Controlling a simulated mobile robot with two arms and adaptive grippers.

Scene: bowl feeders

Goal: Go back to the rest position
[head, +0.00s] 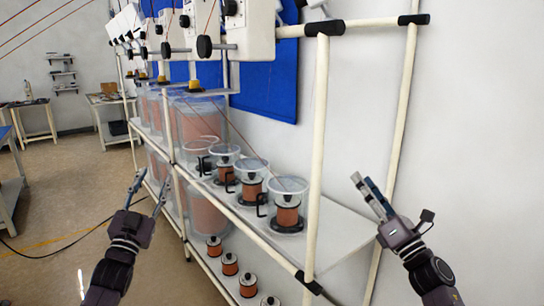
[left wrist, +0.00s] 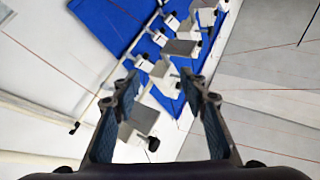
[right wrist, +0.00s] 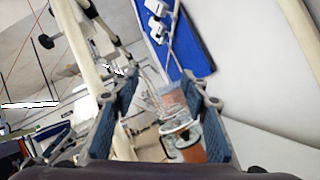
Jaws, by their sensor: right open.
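My left gripper (head: 147,197) is raised in front of the shelf rack on the left side of the head view. Its fingers are apart with nothing between them, and they also show apart in the left wrist view (left wrist: 168,95). My right gripper (head: 368,190) is raised to the right of the rack's front post, close to the white wall. Its fingers stand apart in the right wrist view (right wrist: 170,100), with only the distant rack and spools seen between them. Neither gripper touches anything that I can see.
A pale tube-frame rack (head: 318,140) stands in front of me. Its shelf (head: 335,238) carries clear bowls with copper spools (head: 287,214). More spools (head: 248,286) sit lower. White feeder boxes (head: 248,35) hang above. Open floor (head: 60,215) lies to the left.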

